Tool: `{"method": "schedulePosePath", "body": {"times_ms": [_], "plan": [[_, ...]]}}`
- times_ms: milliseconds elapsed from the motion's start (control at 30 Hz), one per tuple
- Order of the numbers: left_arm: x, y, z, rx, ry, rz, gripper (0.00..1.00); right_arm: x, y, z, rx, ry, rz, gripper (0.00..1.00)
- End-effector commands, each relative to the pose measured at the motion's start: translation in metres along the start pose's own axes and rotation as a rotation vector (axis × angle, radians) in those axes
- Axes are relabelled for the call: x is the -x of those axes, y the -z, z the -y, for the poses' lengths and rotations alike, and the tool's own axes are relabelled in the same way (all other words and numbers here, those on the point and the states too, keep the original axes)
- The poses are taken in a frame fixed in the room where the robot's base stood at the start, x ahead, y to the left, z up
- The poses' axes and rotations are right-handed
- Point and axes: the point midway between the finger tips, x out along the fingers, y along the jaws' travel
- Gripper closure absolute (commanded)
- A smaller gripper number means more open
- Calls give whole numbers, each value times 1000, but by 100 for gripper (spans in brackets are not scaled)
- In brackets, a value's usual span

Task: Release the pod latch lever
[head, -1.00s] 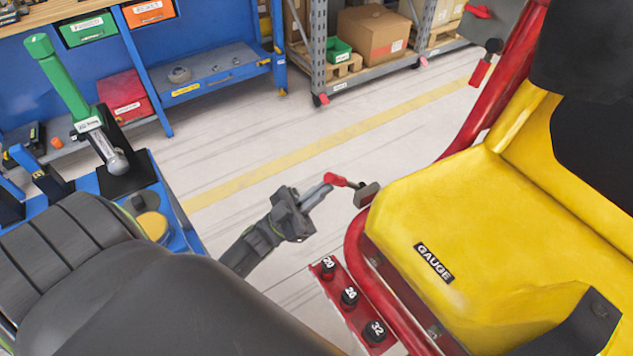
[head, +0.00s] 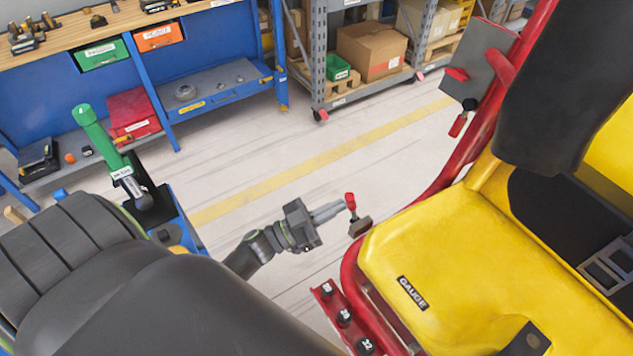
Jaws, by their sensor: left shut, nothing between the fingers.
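A small red-tipped lever (head: 351,203) stands up from a dark grey block (head: 360,227) at the left edge of the yellow seat (head: 440,255). My left gripper (head: 341,209) comes in from the left, shut and empty. Its fingertips are right beside the lever in the picture; I cannot tell whether they touch it. Another red handle (head: 458,124) with a black knob hangs on the red frame farther up. No label shows which one is the pod latch lever. My right gripper is not in view.
A red plate with several black numbered knobs (head: 344,315) sits below the lever, along the red seat frame (head: 352,275). A green-handled tool (head: 100,137) stands in a blue cart at left. Workbench and shelves are behind. Floor between is clear.

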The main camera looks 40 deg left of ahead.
Motion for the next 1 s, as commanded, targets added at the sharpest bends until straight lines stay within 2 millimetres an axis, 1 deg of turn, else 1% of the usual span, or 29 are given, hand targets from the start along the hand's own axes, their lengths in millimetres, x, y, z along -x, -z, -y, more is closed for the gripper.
{"method": "schedulePosePath", "body": {"times_ms": [133,667,767,867,1000], "plan": [[-4,2,1,-1,0,-5,100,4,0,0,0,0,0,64],[-8,6,1,-3,-2,-15,100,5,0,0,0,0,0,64],[-10,12,2,-4,-3,-17,100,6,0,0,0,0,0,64],[-13,22,2,-3,-3,-18,100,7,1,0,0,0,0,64],[-19,44,4,-3,-4,-19,100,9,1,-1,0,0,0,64]]}}
